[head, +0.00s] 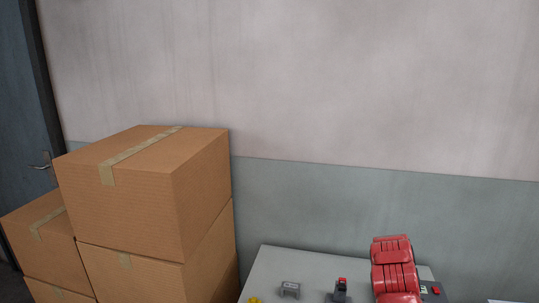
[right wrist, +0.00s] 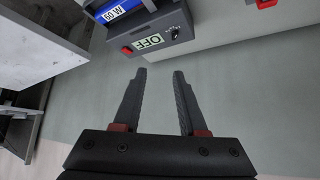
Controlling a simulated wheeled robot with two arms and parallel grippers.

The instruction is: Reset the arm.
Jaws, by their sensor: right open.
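My right gripper (right wrist: 160,72) shows in the right wrist view. Its two dark fingers are apart with nothing between them. Beyond the fingertips is a grey box (right wrist: 172,27) with a display reading OFF, a red button and a blue label ending in W. The fingers are not seen to touch it. My right gripper cannot be made out in the head view. My left gripper is in neither view.
A pale table (head: 300,262) carries a small grey housing (head: 290,289) and a dark device with a red top (head: 341,290). Stacked cardboard boxes (head: 130,205) stand left of it. A door (head: 18,120) is at far left. A grey wall (head: 300,190) stands behind.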

